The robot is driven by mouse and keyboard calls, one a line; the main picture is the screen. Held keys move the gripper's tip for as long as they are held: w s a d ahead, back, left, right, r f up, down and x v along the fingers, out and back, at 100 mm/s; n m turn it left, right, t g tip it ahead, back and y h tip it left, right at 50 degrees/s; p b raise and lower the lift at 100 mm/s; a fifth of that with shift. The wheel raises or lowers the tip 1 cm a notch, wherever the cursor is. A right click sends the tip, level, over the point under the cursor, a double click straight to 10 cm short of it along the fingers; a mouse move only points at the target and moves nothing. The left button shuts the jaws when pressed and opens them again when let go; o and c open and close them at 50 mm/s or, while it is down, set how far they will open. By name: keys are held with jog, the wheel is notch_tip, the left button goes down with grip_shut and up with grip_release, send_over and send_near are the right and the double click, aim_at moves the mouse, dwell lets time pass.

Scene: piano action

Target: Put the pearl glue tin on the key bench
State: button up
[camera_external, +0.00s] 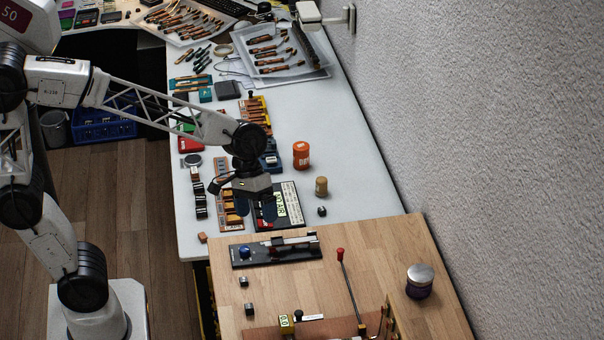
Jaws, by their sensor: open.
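No readable label marks the pearl glue tin. An orange tin (301,156) with white lettering stands upright on the white table, to the right of my arm's wrist. A small tan jar (321,187) stands nearer, and a dark purple jar with a silver lid (419,281) stands on the wooden bench (385,245) at the right. I cannot tell for certain which surface is the key bench. My gripper (255,211) points down, open, above the near part of the white table, left of the tan jar. It hides part of a dark labelled case (291,206).
The wooden bench also holds a black fixture (275,251), a red-knobbed rod (345,283) and small dark blocks (245,281). The white table (345,150) has tool trays (281,52) at the back and clear room at its right. A textured wall borders the right.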

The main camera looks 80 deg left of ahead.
jog(key=s+a+m+y, duration=0.2)
jog(key=s+m, duration=0.1)
jog(key=s, duration=0.7)
jog(key=s+a+m+t+y, duration=0.1)
jog(key=s+a+m+y, duration=0.1)
jog(key=s, duration=0.8)
jog(key=shift+a+f+m+t+y, duration=0.25)
jog(key=shift+m+y, duration=0.25)
jog(key=shift+m, duration=0.6)
